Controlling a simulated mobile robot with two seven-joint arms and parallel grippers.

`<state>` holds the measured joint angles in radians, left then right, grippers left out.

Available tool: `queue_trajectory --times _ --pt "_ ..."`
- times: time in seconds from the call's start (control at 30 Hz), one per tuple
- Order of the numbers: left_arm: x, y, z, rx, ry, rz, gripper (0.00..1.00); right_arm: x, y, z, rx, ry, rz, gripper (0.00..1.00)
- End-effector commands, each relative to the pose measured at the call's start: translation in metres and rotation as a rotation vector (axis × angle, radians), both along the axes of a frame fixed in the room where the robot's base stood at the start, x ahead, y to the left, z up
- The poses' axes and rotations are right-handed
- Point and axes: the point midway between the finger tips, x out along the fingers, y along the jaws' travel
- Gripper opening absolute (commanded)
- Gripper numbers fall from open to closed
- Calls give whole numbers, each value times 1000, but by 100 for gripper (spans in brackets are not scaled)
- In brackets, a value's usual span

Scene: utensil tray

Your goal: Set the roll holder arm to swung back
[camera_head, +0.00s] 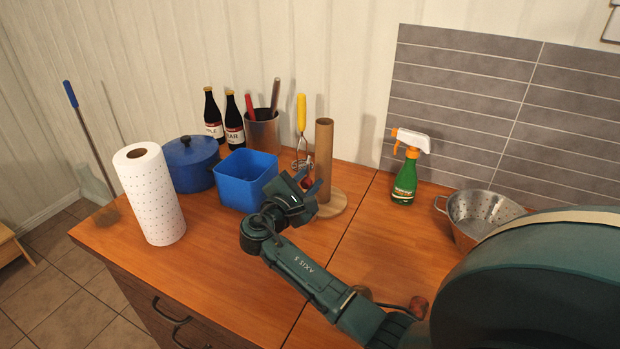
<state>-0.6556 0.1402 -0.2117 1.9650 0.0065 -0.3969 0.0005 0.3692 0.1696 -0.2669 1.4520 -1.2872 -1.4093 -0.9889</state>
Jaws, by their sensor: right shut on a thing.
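The roll holder has a round wooden base (336,204) and stands upright near the back of the counter, with a bare brown cardboard tube (324,150) on it. A small reddish knob (307,182) shows beside the tube and seems to belong to the holder arm. The rest of the holder arm is mostly hidden behind my right gripper. My right gripper (306,186) is at the left side of the tube, shut on what appears to be the holder arm. The exact contact is hard to see. My left gripper is out of view.
A blue square container (244,182) stands just left of my right gripper. A full paper roll (152,200), blue pot (190,164), two dark bottles and a utensil can (262,134) stand further left. A spray bottle (405,180) and colander (476,212) stand right.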

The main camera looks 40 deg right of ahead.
Motion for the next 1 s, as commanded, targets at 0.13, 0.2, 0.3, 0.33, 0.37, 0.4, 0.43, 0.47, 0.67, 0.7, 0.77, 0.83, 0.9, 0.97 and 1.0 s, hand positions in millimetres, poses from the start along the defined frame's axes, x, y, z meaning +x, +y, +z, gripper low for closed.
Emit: queue_trajectory --times 0.13,0.2,0.3,0.33,0.37,0.4,0.43,0.47,0.67,0.7,0.77,0.83,0.9,0.97,1.0 --pt "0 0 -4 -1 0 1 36 -5 10 -7 -24 -21 1 0" --pt "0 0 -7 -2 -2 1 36 -7 14 -8 -66 -43 2 0" --pt "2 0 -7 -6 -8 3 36 -10 21 -9 -96 -63 2 0" --pt "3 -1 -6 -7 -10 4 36 -11 23 -9 -95 -62 2 0" --pt "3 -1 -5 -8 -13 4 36 -12 25 -10 -94 -61 2 0" --pt "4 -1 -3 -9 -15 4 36 -14 28 -11 -94 -60 2 0" --pt "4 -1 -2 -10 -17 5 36 -15 30 -12 -94 -59 1 0" --pt "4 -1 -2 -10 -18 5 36 -16 32 -12 -93 -59 2 0" --pt "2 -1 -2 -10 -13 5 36 -21 41 -18 -93 -59 2 0" --pt "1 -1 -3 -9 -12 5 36 -22 42 -18 -93 -59 2 0" --pt "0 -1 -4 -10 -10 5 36 -22 44 -20 -93 -59 2 0" --pt "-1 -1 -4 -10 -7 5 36 -23 46 -21 -93 -59 2 0" --pt "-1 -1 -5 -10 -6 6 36 -24 47 -22 -93 -59 2 0" --pt "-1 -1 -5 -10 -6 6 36 -24 47 -22 -95 -59 2 0" --pt "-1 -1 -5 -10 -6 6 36 -24 48 -22 -95 -59 2 0"
